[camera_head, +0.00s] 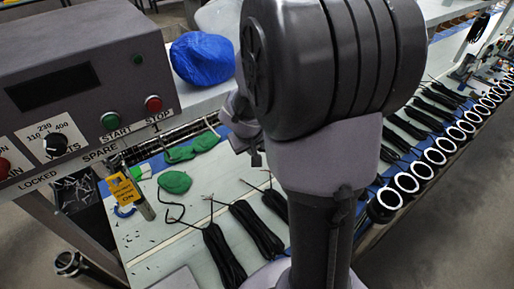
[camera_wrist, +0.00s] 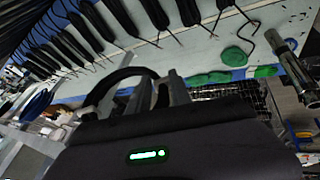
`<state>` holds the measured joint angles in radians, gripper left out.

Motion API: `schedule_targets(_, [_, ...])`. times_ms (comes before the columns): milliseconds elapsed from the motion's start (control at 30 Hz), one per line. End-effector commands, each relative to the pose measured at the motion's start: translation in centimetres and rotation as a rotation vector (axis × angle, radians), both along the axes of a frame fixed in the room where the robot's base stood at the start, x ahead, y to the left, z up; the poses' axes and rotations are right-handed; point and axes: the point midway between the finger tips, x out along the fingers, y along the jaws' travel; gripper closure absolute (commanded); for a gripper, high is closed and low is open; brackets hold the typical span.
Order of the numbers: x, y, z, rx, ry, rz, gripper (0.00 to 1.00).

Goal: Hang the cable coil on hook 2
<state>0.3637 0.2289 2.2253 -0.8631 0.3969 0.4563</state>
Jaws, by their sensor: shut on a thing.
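My gripper (camera_wrist: 164,88) shows at the bottom middle of the wrist view, with its two fingers close together. A black curved loop (camera_wrist: 118,74), which looks like the cable coil, runs from the fingers to the left, and the jaws are shut on it. Its lower part is hidden behind the gripper body. In the head view my gripper (camera_head: 248,140) is partly hidden behind my arm, above the far side of the bench, and the coil cannot be made out there. I cannot pick out hook 2 in either view.
A bench (camera_head: 160,240) carries several black cable bundles (camera_head: 224,256) and green cloth pieces (camera_head: 175,182). A control box (camera_head: 85,80) stands at left, with a blue bag (camera_head: 203,58) beside it. White-rimmed black rings (camera_head: 422,171) line the right edge.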

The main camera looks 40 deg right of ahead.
Motion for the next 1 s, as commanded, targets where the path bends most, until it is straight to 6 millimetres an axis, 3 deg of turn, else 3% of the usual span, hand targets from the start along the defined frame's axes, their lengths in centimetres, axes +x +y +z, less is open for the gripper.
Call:
schedule_targets(733, [6.3,-0.4,-0.3,0.000,0.000,0.000,1.00])
schedule_targets(1000, [7.7,-0.4,-1.5,-0.001,-0.002,0.001,1.00])
